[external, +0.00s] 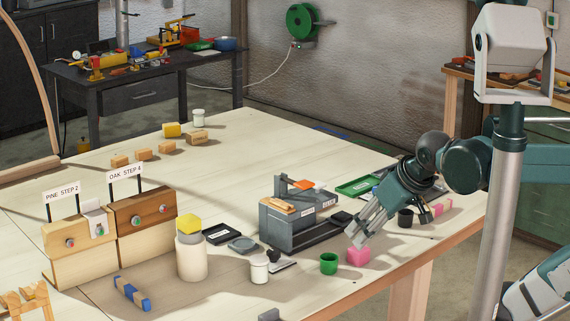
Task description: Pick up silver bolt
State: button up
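I cannot make out a silver bolt for certain in the external view. A small silvery piece with a dark round top (281,263) lies beside a white jar (259,269), but it is too small to identify. My gripper (361,236) points down to the left, over the right part of the table, just above a pink block (358,256). Its grey fingers show from the side, and I cannot tell how far apart they are. I see nothing clearly held between them.
A green cup (328,264) stands left of the pink block. A grey box-like device (285,228) is left of my gripper. A black cup (405,218) and a green tray (357,187) are close to my arm. The table's (240,165) far middle is mostly clear.

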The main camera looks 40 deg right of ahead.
notch_tip(320, 180, up, 5)
jog(key=w+d+r+m+g+h+p, duration=0.1)
jog(key=w+d+m+p, duration=0.2)
jog(key=d, duration=0.3)
jog(key=w+d+r+m+g+h+p, duration=0.1)
jog(key=w+d+m+p, duration=0.2)
jog(key=w+d+p, duration=0.3)
jog(key=w+d+r+m+g+h+p, duration=0.1)
jog(key=w+d+m+p, duration=0.3)
jog(key=d, duration=0.3)
jog(key=shift+w+d+r+g+p, duration=0.15)
jog(key=shift+d+r+g+p, duration=0.2)
jog(key=shift+p, duration=0.4)
jog(key=w+d+f+m+g+h+p, duration=0.1)
jog(key=w+d+f+m+g+p, duration=0.15)
jog(key=d+m+p, duration=0.6)
jog(key=d+f+n+b, duration=0.2)
jog(key=d+f+n, duration=0.1)
jog(key=f, duration=0.3)
jog(key=shift+s, duration=0.4)
jog(key=shift+f, duration=0.2)
jog(key=shift+x, duration=1.15)
jog(key=shift+d, duration=0.1)
